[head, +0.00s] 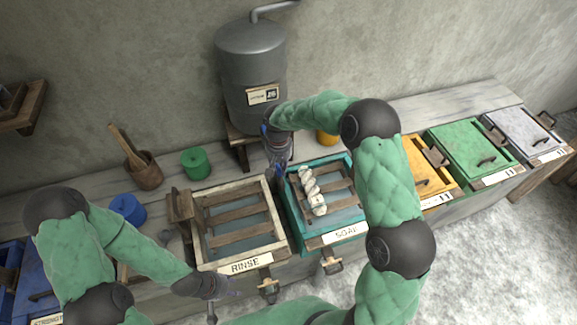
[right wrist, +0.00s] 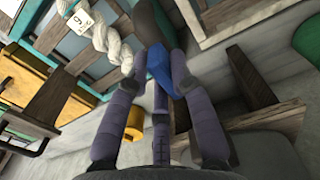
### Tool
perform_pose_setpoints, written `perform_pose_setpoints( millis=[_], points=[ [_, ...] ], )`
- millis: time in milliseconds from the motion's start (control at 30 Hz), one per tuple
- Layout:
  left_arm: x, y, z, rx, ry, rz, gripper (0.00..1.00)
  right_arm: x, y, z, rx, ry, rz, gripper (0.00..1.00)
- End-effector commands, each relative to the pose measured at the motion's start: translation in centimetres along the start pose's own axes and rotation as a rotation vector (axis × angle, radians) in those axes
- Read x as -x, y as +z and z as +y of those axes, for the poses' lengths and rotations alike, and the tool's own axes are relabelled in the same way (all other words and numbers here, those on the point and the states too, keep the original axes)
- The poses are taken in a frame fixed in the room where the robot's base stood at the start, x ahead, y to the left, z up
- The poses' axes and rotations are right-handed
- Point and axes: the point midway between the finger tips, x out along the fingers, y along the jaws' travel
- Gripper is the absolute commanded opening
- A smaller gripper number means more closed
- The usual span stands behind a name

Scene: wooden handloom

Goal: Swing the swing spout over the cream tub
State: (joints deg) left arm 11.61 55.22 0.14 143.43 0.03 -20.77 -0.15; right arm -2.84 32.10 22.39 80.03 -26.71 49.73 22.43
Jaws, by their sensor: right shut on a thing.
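My right gripper (head: 277,150) is below the grey tank (head: 250,75), at the back between the two near tubs. In the right wrist view its fingers (right wrist: 165,75) are shut on a blue grip (right wrist: 158,65), which joins a dark grey tube (right wrist: 146,25), apparently the swing spout. In the head view the spout is mostly hidden behind my gripper. The cream tub (head: 282,232), labelled RINSE, has a wooden rack and stands left of the teal SOAP tub (head: 295,222). My left gripper (head: 225,287) is low at the cream tub's front; its finger opening is unclear.
A twisted white skein (head: 312,190) lies on the teal tub's slats. Yellow (head: 428,165), green (head: 468,145) and pale grey (head: 520,130) tubs stand to the right. A mortar (head: 145,172), green pot (head: 195,163) and blue pot (head: 127,208) stand at the left.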

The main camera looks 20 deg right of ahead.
Motion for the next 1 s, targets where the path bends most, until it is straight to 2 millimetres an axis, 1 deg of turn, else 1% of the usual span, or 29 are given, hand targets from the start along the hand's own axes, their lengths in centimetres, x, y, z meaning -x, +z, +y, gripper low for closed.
perform_pose_setpoints(
  millis=[33, 100, 333, 600, 800, 1000],
  points=[
    [-0.5, 0.0, -0.2, 0.000, 0.000, 0.000, 0.40, -0.2, 0.0, -0.7, -0.042, -0.001, 0.001, 0.00],
    [-0.8, 0.0, -0.3, 0.000, 0.000, 0.000, 0.40, -0.1, 0.0, -1.6, -0.108, -0.001, 0.001, 0.00],
    [-1.6, -0.1, -0.6, 0.000, 0.000, 0.000, 0.40, -0.1, -0.6, -4.2, -0.327, 0.000, 0.001, 0.00],
    [-2.3, -0.1, -0.8, 0.000, 0.000, 0.000, 0.40, -0.1, -1.9, -7.2, -0.584, -0.001, 0.001, 0.00],
    [-2.5, -0.1, -0.9, 0.000, 0.000, 0.000, 0.40, 0.0, -3.2, -8.9, -0.761, -0.001, 0.001, 0.00],
    [-2.5, -0.1, -0.9, 0.000, 0.000, 0.000, 0.40, 0.0, -4.5, -10.1, -0.906, -0.002, 0.001, 0.00]
  ],
)
